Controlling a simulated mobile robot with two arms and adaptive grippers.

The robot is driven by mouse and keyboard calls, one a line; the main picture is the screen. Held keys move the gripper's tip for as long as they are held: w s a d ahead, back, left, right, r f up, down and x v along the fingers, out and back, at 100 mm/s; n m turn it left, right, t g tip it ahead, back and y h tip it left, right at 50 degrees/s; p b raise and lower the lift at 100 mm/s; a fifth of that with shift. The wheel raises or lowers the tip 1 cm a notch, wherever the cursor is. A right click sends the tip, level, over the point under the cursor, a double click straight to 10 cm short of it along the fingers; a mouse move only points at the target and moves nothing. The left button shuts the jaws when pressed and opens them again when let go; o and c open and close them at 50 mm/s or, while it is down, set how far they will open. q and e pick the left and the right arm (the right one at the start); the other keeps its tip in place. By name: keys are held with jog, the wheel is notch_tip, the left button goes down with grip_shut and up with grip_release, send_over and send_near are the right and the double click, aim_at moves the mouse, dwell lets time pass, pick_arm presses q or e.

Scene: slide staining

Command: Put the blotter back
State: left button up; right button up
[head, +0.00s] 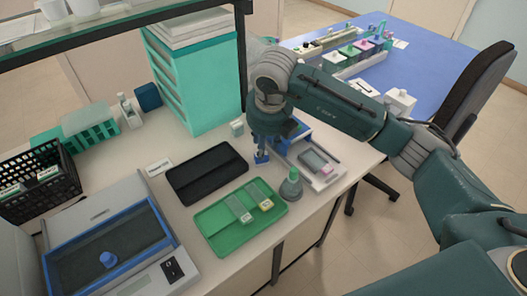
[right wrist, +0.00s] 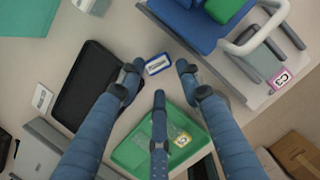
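A small blue block with a white printed label (right wrist: 158,65), which may be the blotter, sits on the pale bench right of the black mat (head: 207,173). It also shows in the head view (head: 262,157), just below my right gripper (head: 264,147). In the right wrist view my right gripper (right wrist: 160,72) has its blue fingers spread around the block, with gaps beside it. The label is too small to read surely. My left gripper is not in view.
A green tray (head: 213,237) with slides lies in front of the mat. A grey-green bottle (head: 291,186) and a device (head: 322,170) stand to the right. A teal drawer cabinet (head: 185,80) stands behind. A blue-rimmed bath (head: 75,273) is at the left.

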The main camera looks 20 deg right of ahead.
jog(key=b+v, duration=0.1)
jog(key=v, duration=0.6)
jog(key=shift+r, duration=0.25)
jog(key=shift+s+f, duration=0.1)
jog(key=shift+s, duration=0.1)
